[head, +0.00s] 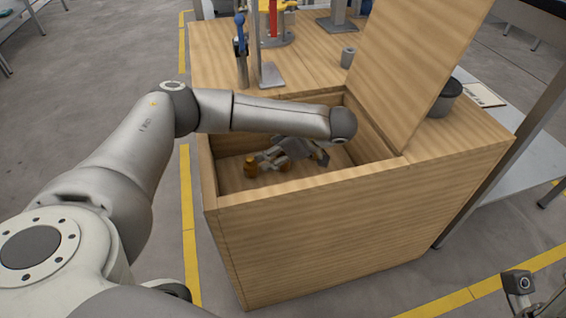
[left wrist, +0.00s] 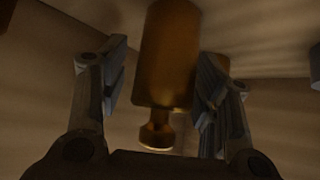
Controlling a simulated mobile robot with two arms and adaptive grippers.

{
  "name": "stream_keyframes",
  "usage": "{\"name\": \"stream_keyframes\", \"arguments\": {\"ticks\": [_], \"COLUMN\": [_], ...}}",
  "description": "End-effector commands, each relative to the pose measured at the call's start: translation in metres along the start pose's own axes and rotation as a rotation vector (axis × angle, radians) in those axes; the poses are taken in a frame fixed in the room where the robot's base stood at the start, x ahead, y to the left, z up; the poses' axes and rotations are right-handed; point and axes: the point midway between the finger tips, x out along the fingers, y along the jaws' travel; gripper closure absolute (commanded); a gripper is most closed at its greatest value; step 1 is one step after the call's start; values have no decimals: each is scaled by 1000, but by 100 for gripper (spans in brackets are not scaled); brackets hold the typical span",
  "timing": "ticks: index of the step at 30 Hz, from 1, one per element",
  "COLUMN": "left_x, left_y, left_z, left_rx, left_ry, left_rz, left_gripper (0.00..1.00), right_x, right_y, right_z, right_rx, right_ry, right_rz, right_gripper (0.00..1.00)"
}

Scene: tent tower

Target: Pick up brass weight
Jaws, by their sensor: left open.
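A brass weight (head: 250,166) with a small knob on top stands on the floor of the open wooden box compartment. My left gripper (head: 266,157) reaches down into the compartment and is open. In the left wrist view, a brass weight (left wrist: 168,58) lies between the spread fingers of my left gripper (left wrist: 165,85), with its knob (left wrist: 157,132) toward the bottom of the picture. Gaps show beside it, clearest at the left finger. A second brass-coloured piece (head: 285,164) shows partly behind the gripper in the head view.
The wooden box (head: 300,235) has walls close around the gripper. Its raised lid (head: 410,60) stands at the right. Stands with blue and red parts are at the back.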

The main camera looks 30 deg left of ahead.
Motion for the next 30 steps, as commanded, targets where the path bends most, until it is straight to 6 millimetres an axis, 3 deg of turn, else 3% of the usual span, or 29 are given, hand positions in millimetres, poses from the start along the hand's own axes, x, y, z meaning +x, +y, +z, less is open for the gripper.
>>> {"name": "stream_keyframes", "arguments": {"ticks": [6,19,30], "left_x": [0,0,-4], "left_y": [0,0,1], "left_z": [-1,-1,-4], "left_rx": [0,0,-2], "left_ry": [-1,-1,0], "left_rz": [2,2,3], "left_gripper": [44,99,100], "right_x": [1,1,3], "right_y": [0,0,0], "right_z": [0,0,-1], "right_rx": [0,0,0], "right_ry": [1,0,1], "right_rz": [0,-1,0], "right_gripper": [62,62,62]}}
